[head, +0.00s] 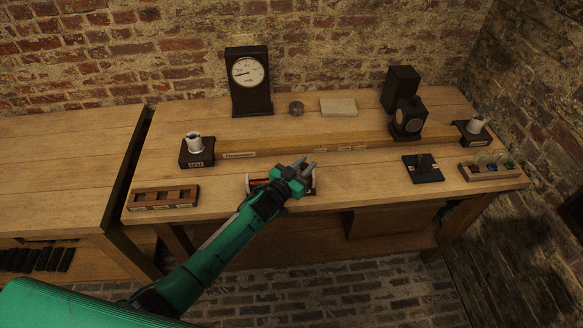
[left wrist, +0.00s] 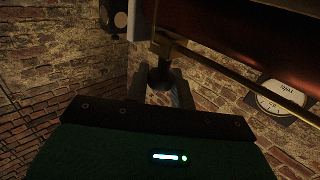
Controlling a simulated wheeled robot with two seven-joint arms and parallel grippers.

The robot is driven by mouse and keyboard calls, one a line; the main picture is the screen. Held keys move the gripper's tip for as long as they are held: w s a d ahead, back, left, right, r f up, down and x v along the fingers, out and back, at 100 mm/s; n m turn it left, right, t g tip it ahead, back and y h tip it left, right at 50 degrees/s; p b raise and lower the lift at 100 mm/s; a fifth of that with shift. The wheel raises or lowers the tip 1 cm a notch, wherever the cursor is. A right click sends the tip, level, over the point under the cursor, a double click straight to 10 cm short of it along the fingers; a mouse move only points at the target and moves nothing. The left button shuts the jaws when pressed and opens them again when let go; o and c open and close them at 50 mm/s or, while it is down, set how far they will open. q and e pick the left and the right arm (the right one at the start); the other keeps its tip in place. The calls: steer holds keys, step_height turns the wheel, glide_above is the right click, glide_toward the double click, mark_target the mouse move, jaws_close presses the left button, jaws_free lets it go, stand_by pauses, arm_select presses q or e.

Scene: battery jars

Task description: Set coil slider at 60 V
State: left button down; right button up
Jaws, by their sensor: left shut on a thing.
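The coil (head: 251,185) sits near the front edge of the bench, mostly hidden behind my left gripper in the head view. In the left wrist view the coil's copper-brown body (left wrist: 225,22) and a brass rod (left wrist: 235,68) cross the top. My left gripper (head: 306,168) is over the coil, with its fingers (left wrist: 165,90) shut on a dark slider knob (left wrist: 161,76) at the rod. The meter (head: 248,72) with a white dial stands at the back; its dial (left wrist: 281,103) is tilted in the left wrist view. The slider's scale cannot be read. My right gripper is not in view.
A wooden rack (head: 164,197) and a dark block with a metal cup (head: 197,151) stand at the left.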

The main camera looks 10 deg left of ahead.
arm_select(q)
steer(key=shift+d, duration=0.15)
steer(key=c, duration=1.4)
jaws_free()
steer(key=shift+o, duration=0.8)
steer(key=shift+d, duration=0.15)
steer(key=shift+s+a+f, duration=0.15)
steer(key=shift+s+a, duration=0.3)
steer(key=shift+s, duration=0.1)
steer(key=b+v, duration=0.2)
steer(key=v, duration=1)
steer(key=shift+s, duration=0.2)
